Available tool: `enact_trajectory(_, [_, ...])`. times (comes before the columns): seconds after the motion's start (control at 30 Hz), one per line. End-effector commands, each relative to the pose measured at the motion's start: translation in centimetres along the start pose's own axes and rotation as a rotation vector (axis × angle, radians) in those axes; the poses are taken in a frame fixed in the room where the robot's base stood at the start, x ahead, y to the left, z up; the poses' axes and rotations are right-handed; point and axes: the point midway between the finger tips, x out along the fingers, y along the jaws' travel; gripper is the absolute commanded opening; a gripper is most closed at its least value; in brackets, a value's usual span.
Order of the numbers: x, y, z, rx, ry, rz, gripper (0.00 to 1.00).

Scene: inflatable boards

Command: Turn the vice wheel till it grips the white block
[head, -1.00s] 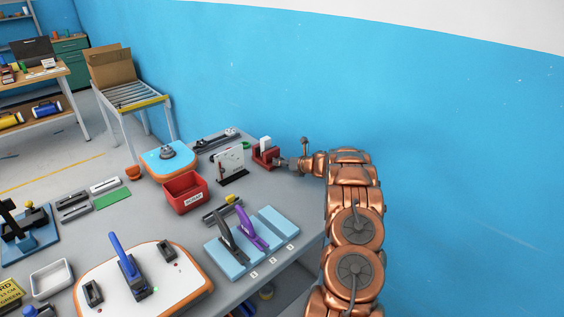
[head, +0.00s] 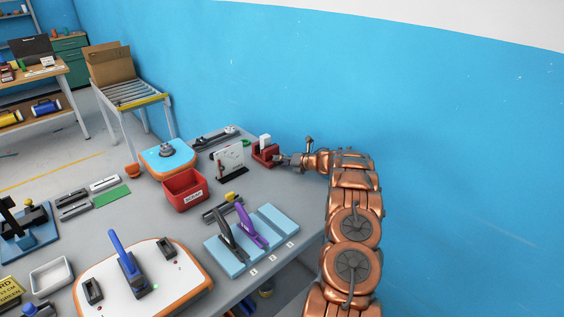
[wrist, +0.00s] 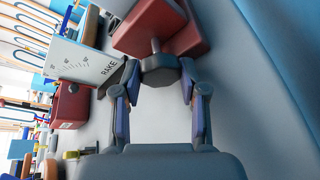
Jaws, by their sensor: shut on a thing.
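The red vice (head: 264,154) stands at the far end of the bench near the blue wall. The white block (head: 265,140) sits upright at the vice; whether the jaws touch it is too small to tell. In the wrist view the red vice body (wrist: 158,28) is at the top, with the dark grey vice wheel (wrist: 160,72) on a short shaft towards me. My gripper (wrist: 160,82) has its fingers on both sides of the wheel and is shut on it. In the head view my gripper (head: 284,160) reaches the vice from the right.
A white board on a stand (head: 229,160) is just left of the vice; it also shows in the wrist view (wrist: 85,62). A red bin (head: 185,190) and a blue board (head: 168,156) lie further left. The blue wall (head: 450,150) is close behind my arm.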

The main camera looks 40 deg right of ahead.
Motion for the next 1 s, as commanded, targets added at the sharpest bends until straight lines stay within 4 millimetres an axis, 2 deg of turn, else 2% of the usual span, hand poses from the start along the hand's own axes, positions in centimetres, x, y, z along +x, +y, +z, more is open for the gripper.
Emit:
enact_trajectory(0.03, [-0.1,0.0,0.2,-0.001,-0.005,-0.001,0.08])
enact_trajectory(0.07, [-0.1,0.0,0.2,-0.001,-0.005,-0.001,0.45])
enact_trajectory(0.27, [-0.1,0.0,0.1,-0.001,-0.003,-0.001,0.66])
enact_trajectory(0.67, [-0.2,-0.1,0.0,0.0,0.0,-0.001,0.67])
enact_trajectory(0.87, [-1.8,-0.1,-0.1,0.003,0.001,-0.002,0.67])
enact_trajectory(1.0, [-3.6,0.0,0.1,0.001,-0.002,-0.002,0.67])
